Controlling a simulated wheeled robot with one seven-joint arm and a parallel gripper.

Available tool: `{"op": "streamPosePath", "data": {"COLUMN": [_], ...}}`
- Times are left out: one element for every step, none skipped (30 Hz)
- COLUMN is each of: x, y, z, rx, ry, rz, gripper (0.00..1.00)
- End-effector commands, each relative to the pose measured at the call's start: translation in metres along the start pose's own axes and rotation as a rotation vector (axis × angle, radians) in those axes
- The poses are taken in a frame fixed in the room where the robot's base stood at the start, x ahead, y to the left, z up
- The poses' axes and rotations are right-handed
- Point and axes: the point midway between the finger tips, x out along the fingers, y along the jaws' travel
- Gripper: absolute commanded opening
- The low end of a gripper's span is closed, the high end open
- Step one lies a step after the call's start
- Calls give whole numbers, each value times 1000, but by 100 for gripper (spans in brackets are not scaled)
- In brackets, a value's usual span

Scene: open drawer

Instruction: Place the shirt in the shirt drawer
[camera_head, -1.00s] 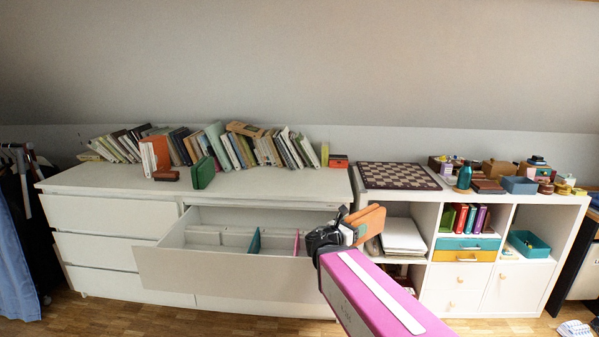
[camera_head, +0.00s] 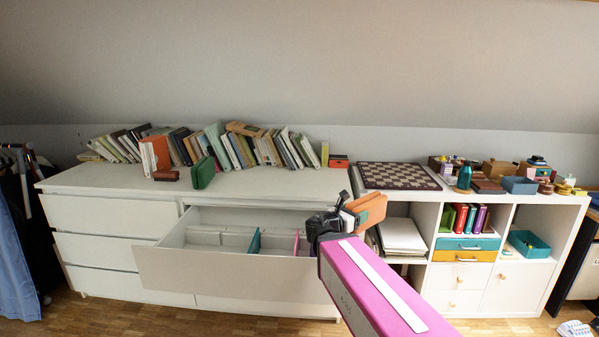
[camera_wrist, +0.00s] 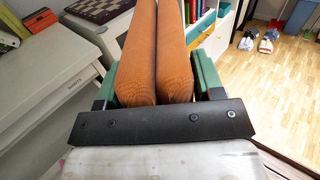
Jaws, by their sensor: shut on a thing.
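The drawer is pulled out; inside are pale folded-looking items, a teal upright piece (camera_head: 254,241) and a thin pink one (camera_head: 297,243). My arm hides the drawer's right end.
Books and a green box (camera_head: 203,173) stand on the white dresser top (camera_head: 260,183). The shelf unit (camera_head: 415,285) on the right carries a chessboard (camera_head: 398,176) and small boxes.

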Motion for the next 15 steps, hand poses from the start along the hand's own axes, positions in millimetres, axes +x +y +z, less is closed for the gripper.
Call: {"op": "streamPosePath", "data": {"x": [0,0,0,0,0,0,0,0,0,0,0,0,0,0,0], "y": [0,1,1,1,1,1,1,1,0,0,0,0,0,0,0], "z": [-5,-8,-13,-16,-20,-24,-28,-32,-37,-40,-44,-48,-51,-52,-53], "rx": [-2,-2,-2,-2,-2,-3,-3,-3,-3,-3,-3,-2,-2,-1,-1], "ry": [0,0,0,1,0,0,0,0,0,-1,0,0,0,0,-1], "rz": [0,-1,-1,-1,-1,-1,-1,-1,-1,-1,-1,-1,0,0,0], "gripper": [34,34,34,34,34,34,34,34,34,34,34,34,34,34,34]}}
